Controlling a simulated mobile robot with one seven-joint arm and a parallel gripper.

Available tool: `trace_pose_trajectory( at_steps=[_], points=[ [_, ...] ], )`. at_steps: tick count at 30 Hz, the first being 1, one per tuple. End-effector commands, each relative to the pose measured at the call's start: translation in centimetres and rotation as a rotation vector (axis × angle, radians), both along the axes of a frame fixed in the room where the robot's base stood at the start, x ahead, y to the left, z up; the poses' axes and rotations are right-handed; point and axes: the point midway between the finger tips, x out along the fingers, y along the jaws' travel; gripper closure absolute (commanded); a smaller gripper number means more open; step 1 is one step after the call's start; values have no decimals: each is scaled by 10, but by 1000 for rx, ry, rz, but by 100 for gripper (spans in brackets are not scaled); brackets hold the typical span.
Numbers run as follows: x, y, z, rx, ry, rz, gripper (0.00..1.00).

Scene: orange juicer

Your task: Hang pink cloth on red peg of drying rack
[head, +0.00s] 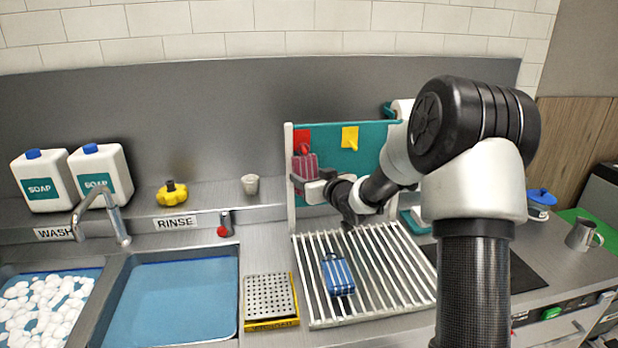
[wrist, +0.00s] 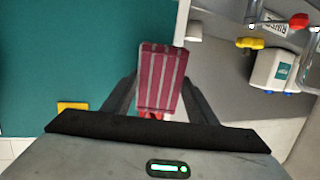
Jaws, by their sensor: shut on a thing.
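The pink striped cloth (head: 306,167) is at the left side of the teal rack board, just below the red peg plate (head: 302,139). In the wrist view the cloth (wrist: 160,78) stands between my fingers, with a bit of red (wrist: 150,115) showing at its lower end. My gripper (head: 318,184) is at the cloth and shut on it; the fingertips are mostly hidden in the head view. The wrist view shows my gripper (wrist: 158,100) with a finger on each side of the cloth. I cannot tell whether the cloth's loop is around the red peg.
A yellow peg (head: 350,138) is to the right on the teal board (head: 370,150). A blue striped cloth (head: 338,275) lies on the slatted rack (head: 395,262) below. The sink (head: 180,295), a perforated tray (head: 268,296) and soap bottles (head: 103,178) are to the left.

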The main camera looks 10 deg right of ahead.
Motion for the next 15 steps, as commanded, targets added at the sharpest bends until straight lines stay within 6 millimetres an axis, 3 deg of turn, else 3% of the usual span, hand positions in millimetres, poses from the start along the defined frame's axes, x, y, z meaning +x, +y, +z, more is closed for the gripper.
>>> trace_pose_trajectory(
  at_steps=[5,6,9,15],
  points=[
    [0,0,0,0,-1,0,68],
    [0,0,0,0,-1,0,43],
    [0,0,0,0,-1,0,26],
    [0,0,0,0,0,0,26]
  ],
)
